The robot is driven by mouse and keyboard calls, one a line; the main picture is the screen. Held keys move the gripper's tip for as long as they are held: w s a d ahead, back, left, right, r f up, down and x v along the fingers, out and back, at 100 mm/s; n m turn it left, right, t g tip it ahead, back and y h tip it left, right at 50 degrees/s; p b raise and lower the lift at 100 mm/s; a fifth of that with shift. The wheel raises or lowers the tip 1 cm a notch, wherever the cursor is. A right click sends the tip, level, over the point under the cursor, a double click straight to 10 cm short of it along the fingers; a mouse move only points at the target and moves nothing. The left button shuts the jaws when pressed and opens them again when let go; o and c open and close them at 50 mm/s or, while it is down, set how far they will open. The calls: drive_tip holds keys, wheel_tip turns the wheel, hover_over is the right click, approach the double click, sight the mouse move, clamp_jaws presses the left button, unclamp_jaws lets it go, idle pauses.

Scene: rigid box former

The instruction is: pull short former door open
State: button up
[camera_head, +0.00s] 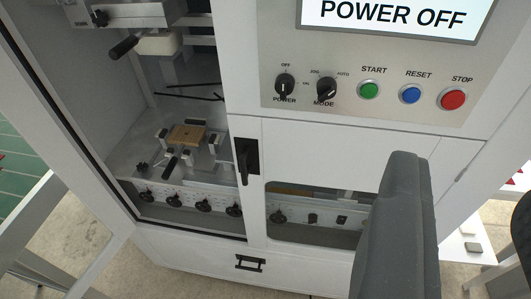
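The short door (330,150) is a white panel below the control panel, and it looks closed. Its lower part has a window opening through which black knobs show. A black upright handle (246,161) sits by the panel's left edge, and a hinge-like fitting shows near its right edge. My gripper (462,180) is open and empty at the lower right. Its grey left finger stands in front of the door's right part and hides some of it. The other finger is cut by the right picture edge. Neither finger is at the handle.
The control panel (365,90) above has a screen reading POWER OFF, two black knobs and green, blue and red buttons. At left, a tall bay (120,165) stands open with a mechanism inside; a framed door (50,130) is swung outward. A lower panel has a black handle (250,263).

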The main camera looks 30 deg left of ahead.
drive_tip(key=w+a+f+n+y, duration=0.1)
drive_tip(key=w+a+f, duration=0.1)
drive_tip(key=w+f, duration=0.55)
drive_tip(key=n+y+p, duration=0.2)
drive_tip(key=n+y, duration=0.2)
drive_tip(key=y, duration=0.4)
approach(244, 168)
drive_tip(key=shift+p+x, duration=0.55)
drive_tip(key=shift+x, duration=4.8)
drive_tip(key=shift+a+r, duration=0.1)
drive_tip(key=shift+c, duration=0.3)
drive_tip(key=shift+s, duration=0.1)
clamp_jaws()
